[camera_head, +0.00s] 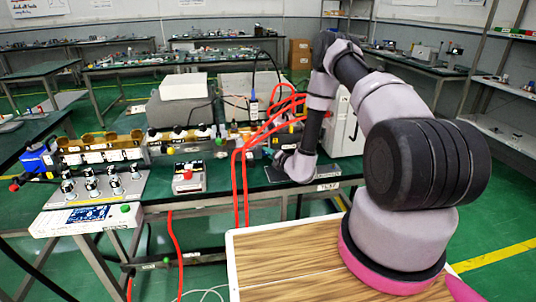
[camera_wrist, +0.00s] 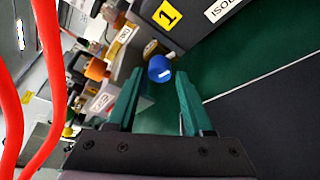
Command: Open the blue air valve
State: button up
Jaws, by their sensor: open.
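The blue air valve (camera_wrist: 160,68) shows as a round blue knob in the wrist view, near the picture's middle. It appears in line with the gap between the two teal fingers of my gripper (camera_wrist: 160,75). The fingers are apart, with nothing held between them. The knob seems to lie just beyond the fingertips; I cannot tell whether either one touches it. In the head view my gripper is low over the bench, largely hidden by my arm, and I cannot make out the blue valve there.
Red hoses (camera_wrist: 45,80) run along the left of the wrist view and hang in front of the bench (camera_head: 240,170). An orange knob (camera_wrist: 97,69) and a dark box with a yellow "1" label (camera_wrist: 167,14) are close by. Green bench surface lies right of the valve.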

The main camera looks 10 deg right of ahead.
jog(key=shift+x, duration=0.8)
grip_shut()
jog(key=shift+n+h, duration=0.3)
jog(key=shift+n, duration=0.3)
grip_release()
jog(key=v, duration=1.1)
jog(key=shift+w+r, duration=0.1)
jog(key=shift+r, duration=0.1)
